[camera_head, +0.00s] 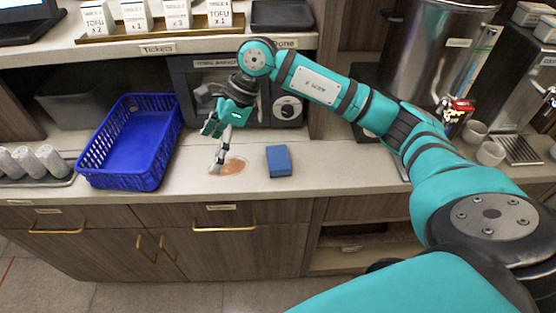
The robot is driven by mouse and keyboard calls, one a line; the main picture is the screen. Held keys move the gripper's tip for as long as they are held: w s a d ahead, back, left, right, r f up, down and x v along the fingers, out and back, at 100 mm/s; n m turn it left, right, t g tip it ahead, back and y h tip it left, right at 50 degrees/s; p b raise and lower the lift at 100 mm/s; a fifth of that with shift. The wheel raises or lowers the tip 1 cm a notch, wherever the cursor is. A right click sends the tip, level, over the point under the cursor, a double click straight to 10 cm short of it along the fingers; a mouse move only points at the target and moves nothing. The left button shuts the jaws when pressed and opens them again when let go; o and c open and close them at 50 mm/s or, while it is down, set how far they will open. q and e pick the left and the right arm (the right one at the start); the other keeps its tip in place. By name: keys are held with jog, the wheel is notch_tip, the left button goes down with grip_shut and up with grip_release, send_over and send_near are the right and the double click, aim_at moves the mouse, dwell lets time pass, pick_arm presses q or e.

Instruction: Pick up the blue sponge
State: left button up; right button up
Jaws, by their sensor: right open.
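The blue sponge (279,161) is a small blue block lying on the pale counter, a little right of the middle of the clear stretch. My right gripper (219,157) is open and points down over the counter to the left of the sponge, apart from it. Its fingers are near an orange-brown spill (233,167), and I cannot tell whether they touch the counter. My left gripper is not in view.
A blue plastic basket (127,178) stands on the counter left of the spill. A microwave-like appliance (287,111) stands behind. Wrapped rolls (30,162) lie at the far left. Metal cups (490,153) and a large steel urn are at the right. The counter right of the sponge is clear.

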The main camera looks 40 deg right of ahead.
jog(key=d+r+h, duration=0.3)
jog(key=d+h, duration=0.3)
jog(key=d, duration=1)
jog(key=p, duration=0.3)
send_over(275, 157)
jog(key=shift+m+g, duration=0.3)
jog(key=shift+m, duration=0.1)
jog(key=f, duration=1.1)
jog(key=shift+s, duration=0.2)
jog(key=shift+f+p, duration=0.3)
jog(key=shift+f, duration=0.3)
jog(key=shift+f+p, duration=0.3)
notch_tip(275, 157, down, 4)
jog(key=shift+w+r+p, duration=0.15)
jog(key=shift+p, duration=0.75)
jog(key=shift+f, duration=0.5)
jog(key=c, duration=0.9)
jog(key=shift+r, duration=0.1)
